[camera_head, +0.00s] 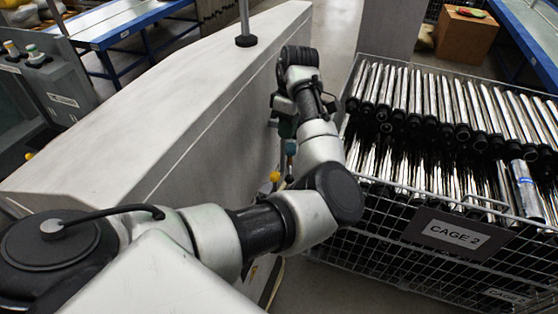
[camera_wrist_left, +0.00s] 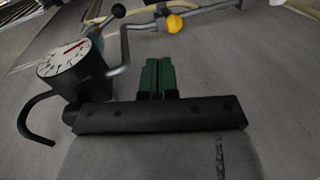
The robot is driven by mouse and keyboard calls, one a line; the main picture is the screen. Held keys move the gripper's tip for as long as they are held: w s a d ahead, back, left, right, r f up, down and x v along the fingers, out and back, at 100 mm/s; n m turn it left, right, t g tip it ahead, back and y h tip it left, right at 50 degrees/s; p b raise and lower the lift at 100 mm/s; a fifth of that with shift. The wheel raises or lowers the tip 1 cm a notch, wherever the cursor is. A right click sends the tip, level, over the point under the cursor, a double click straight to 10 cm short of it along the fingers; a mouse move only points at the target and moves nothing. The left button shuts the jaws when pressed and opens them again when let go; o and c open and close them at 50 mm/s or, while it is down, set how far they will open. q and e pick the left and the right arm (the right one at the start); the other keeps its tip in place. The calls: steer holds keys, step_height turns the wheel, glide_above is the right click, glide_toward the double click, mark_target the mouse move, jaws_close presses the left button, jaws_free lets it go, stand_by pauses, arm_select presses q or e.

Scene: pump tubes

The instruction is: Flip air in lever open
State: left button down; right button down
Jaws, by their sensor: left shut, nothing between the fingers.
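My left gripper (camera_wrist_left: 157,64) has its two green fingers together with nothing between them. In the left wrist view a yellow ball knob (camera_wrist_left: 174,24) on metal pipework lies just beyond the fingertips, slightly right, apart from them. A black ball-ended lever (camera_wrist_left: 118,10) stands farther off to the left. I cannot tell which of these is the air in lever, as no label is readable. In the head view the left gripper (camera_head: 286,127) is beside the grey machine wall, mostly hidden by my wrist. The yellow knob (camera_head: 275,177) shows below it. My right gripper is not in view.
A round white dial gauge (camera_wrist_left: 62,58) with a hooked black tube is left of the fingers. A grey machine housing (camera_head: 150,90) stands left of the arm. A wire cage (camera_head: 430,265) labelled CAGE 2, full of metal tubes, stands close on the right.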

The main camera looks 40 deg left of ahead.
arm_select(q)
steer(key=p, duration=0.2)
glide_toward(275, 185)
step_height(275, 185, down, 3)
steer(key=w, duration=0.1)
steer(key=shift+w+a+f, duration=0.15)
steer(key=shift+a+f, duration=0.1)
steer(key=shift+f, duration=0.3)
